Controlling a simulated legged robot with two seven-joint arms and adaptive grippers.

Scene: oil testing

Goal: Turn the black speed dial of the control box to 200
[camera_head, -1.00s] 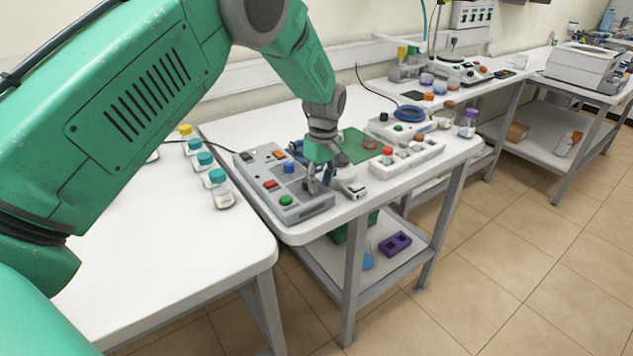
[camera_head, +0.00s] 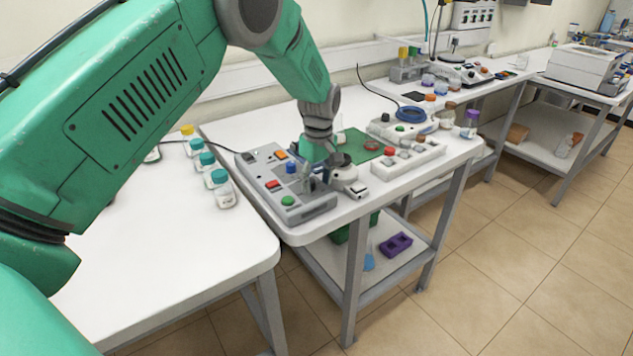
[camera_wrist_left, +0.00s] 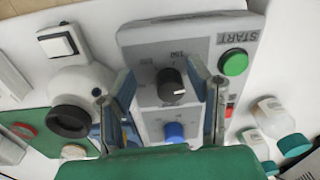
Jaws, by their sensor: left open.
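The grey control box (camera_head: 262,172) lies on the white table, under my left gripper (camera_head: 318,180). In the left wrist view, its black speed dial (camera_wrist_left: 170,88) carries a white pointer mark and sits between the two spread fingers of my left gripper (camera_wrist_left: 163,78). The fingers stand apart from the dial on both sides. Printed numbers show around the dial, but I cannot read the exact setting. In the head view the dial is hidden by the gripper. My right gripper is not in view.
A blue knob (camera_wrist_left: 174,132) and a green START button (camera_wrist_left: 233,63) are near the dial. Teal-capped bottles (camera_head: 222,190) stand at the left.

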